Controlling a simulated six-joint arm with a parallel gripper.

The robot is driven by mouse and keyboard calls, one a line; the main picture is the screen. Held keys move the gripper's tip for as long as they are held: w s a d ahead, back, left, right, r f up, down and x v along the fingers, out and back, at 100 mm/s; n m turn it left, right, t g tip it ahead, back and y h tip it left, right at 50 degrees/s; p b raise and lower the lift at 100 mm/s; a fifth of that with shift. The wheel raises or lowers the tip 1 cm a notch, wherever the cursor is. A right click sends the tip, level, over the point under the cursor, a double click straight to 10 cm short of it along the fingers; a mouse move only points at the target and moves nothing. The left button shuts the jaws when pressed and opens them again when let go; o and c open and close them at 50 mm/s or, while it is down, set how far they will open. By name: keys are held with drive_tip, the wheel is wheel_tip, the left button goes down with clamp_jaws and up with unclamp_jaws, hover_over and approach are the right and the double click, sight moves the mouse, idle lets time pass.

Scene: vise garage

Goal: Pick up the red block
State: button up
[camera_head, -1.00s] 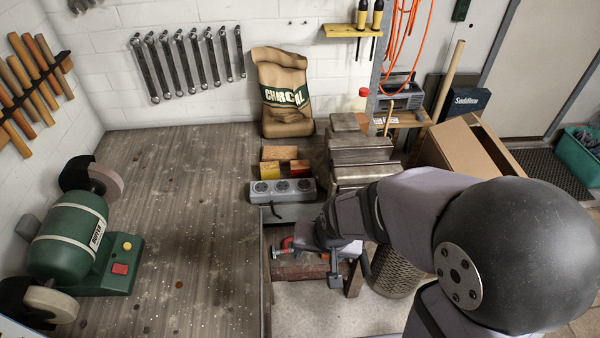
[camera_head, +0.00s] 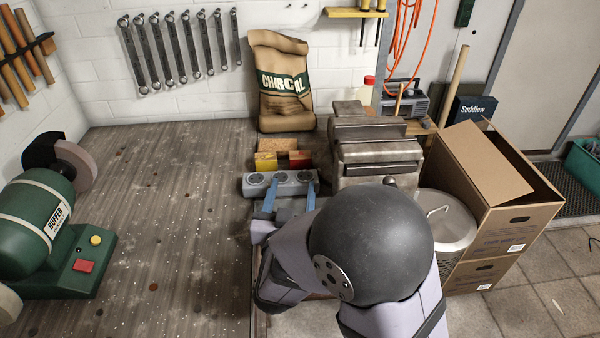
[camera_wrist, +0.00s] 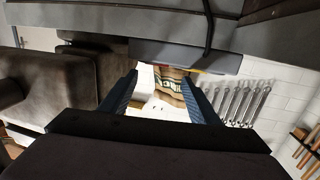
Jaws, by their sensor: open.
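The red block (camera_head: 299,159) sits on the bench behind the grey socket strip (camera_head: 285,183), right of a yellow block (camera_head: 265,161). A light wooden block (camera_head: 285,146) lies just behind them. My gripper (camera_head: 290,182) is open and empty, its two blue fingers spread over the socket strip, in front of the red block. In the wrist view, which is upside down, my gripper (camera_wrist: 160,78) has the charcoal bag showing between its fingers. The red block cannot be clearly made out there.
A large metal vise (camera_head: 375,155) stands close on the right. The charcoal bag (camera_head: 283,85) leans on the wall behind the blocks. A green buffer (camera_head: 45,220) stands at the left. The bench top (camera_head: 170,190) between is mostly free. A cardboard box (camera_head: 505,200) stands on the right.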

sight(299, 159)
drive_tip(key=shift+w+d+r, duration=0.15)
drive_tip(key=shift+w+d, duration=0.1)
drive_tip(key=shift+w+d+f+p, duration=0.1)
drive_tip(key=shift+w+d+p, duration=0.1)
drive_tip(key=shift+w, duration=0.8)
drive_tip(key=shift+w+d+f+p, duration=0.1)
drive_tip(key=shift+w+d, duration=0.05)
drive_tip(key=shift+w, duration=0.9)
drive_tip(key=shift+w+d+f+p, duration=0.1)
drive_tip(key=shift+w+d, duration=0.1)
drive_tip(key=shift+w, duration=0.8)
drive_tip(key=shift+r, duration=0.1)
drive_tip(key=shift+w+d+f+p, duration=0.1)
drive_tip(key=shift+w+d+p, duration=0.1)
drive_tip(key=shift+w, duration=0.65)
drive_tip(key=shift+w+d+f+p, duration=0.1)
drive_tip(key=shift+w+p, duration=0.1)
drive_tip(key=shift+w, duration=0.65)
drive_tip(key=shift+w+d+p, duration=0.1)
drive_tip(key=shift+w+p, duration=0.1)
drive_tip(key=shift+w, duration=0.65)
drive_tip(key=c, duration=0.8)
